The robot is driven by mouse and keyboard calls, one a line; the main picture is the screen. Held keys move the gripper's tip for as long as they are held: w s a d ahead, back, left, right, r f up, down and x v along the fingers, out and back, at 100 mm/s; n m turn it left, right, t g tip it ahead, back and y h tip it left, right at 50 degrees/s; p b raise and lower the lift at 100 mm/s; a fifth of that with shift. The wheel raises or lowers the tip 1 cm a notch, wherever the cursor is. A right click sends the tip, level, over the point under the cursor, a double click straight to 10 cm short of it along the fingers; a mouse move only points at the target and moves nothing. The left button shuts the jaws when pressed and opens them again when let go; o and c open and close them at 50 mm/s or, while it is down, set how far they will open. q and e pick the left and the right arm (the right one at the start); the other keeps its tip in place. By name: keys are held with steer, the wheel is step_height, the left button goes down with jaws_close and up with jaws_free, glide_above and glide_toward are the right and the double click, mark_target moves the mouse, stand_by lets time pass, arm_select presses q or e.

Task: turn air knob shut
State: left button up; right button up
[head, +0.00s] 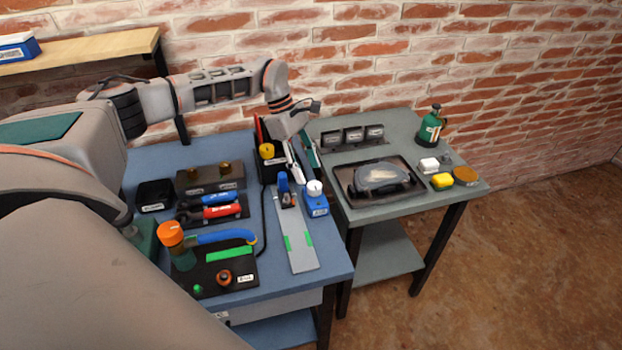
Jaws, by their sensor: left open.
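An orange knob (171,234) tops a green post on a black plate (238,272) at the front of the blue bench. A blue hose (226,236) runs from beside the post. A smaller orange knob (224,278) sits low on the same plate. No readable label shows which is the air knob, and I cannot tell how far either is turned. My left gripper (302,167) is open at the bench's back right, well away from both knobs, pointing down near a black box with a yellow knob (267,151). My right gripper is not in view.
A grey strip with green marks (295,241), a blue block with a white top (315,200) and red and blue tools (221,211) lie on the bench (323,268). A grey table (395,207) with a green bottle (431,128) stands at right. A brick wall is behind.

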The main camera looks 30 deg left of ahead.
arm_select(q)
steer(key=v, duration=0.6)
steer(key=shift+r, duration=0.3)
steer(key=shift+a, duration=0.1)
